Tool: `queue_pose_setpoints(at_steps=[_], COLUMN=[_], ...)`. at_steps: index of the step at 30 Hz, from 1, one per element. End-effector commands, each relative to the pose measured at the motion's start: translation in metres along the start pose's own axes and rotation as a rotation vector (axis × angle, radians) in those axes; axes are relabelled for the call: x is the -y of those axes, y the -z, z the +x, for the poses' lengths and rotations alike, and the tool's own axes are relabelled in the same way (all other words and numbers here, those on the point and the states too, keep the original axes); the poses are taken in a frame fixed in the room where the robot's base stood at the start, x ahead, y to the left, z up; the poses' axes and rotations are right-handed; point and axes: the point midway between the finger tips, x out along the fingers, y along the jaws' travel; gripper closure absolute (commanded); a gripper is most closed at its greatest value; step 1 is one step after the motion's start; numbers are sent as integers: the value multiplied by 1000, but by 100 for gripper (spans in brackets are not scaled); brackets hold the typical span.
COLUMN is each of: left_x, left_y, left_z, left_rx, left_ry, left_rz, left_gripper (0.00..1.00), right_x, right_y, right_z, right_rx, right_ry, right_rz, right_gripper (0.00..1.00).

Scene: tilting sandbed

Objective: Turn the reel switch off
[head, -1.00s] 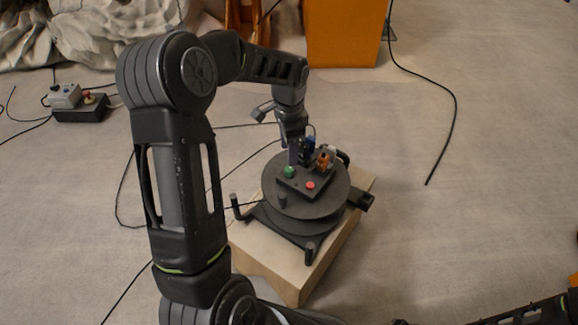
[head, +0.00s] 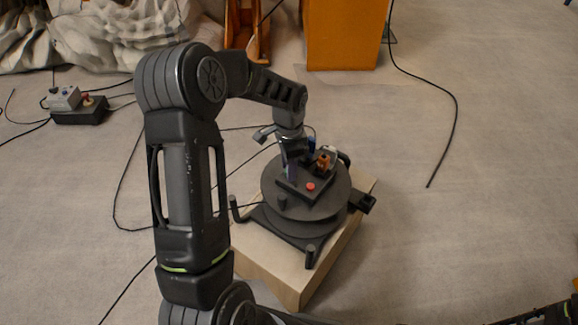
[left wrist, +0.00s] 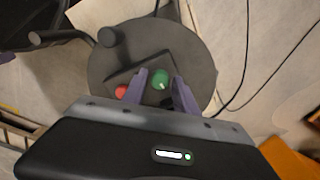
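The cable reel (head: 335,200) is a dark round drum on a low stand. Its black switch box (head: 295,187) carries a red button (head: 310,186) and a green button (left wrist: 160,78); the red button also shows in the left wrist view (left wrist: 122,91). My left gripper (head: 291,171) points down over the box and hides the green button in the head view. In the left wrist view its purple fingers (left wrist: 158,86) are apart, one on each side of the green button, and empty. Whether they touch the box cannot be told. My right gripper is out of view.
The reel stands on a pale wooden block (head: 275,273). Orange and dark plugs (head: 323,160) stick up beside the box. A black power box (head: 80,113) lies at the left. Cables run over the floor, and an orange cabinet (head: 341,35) stands behind. Floor at the right is mostly clear.

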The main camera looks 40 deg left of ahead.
Motion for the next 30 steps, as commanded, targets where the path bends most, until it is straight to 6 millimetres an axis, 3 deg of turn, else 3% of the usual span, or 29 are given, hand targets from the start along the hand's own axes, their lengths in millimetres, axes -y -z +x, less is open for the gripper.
queue_pose_setpoints(at_steps=[12, 30], left_x=[0, 0], left_y=[0, 0], left_z=[0, -1], left_rx=[0, 0], left_ry=[0, 1], left_rz=[0, -57], left_gripper=[100, 100], right_x=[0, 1], right_y=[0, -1], right_z=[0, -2], right_rx=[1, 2], right_ry=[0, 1], right_rz=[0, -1], right_gripper=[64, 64])
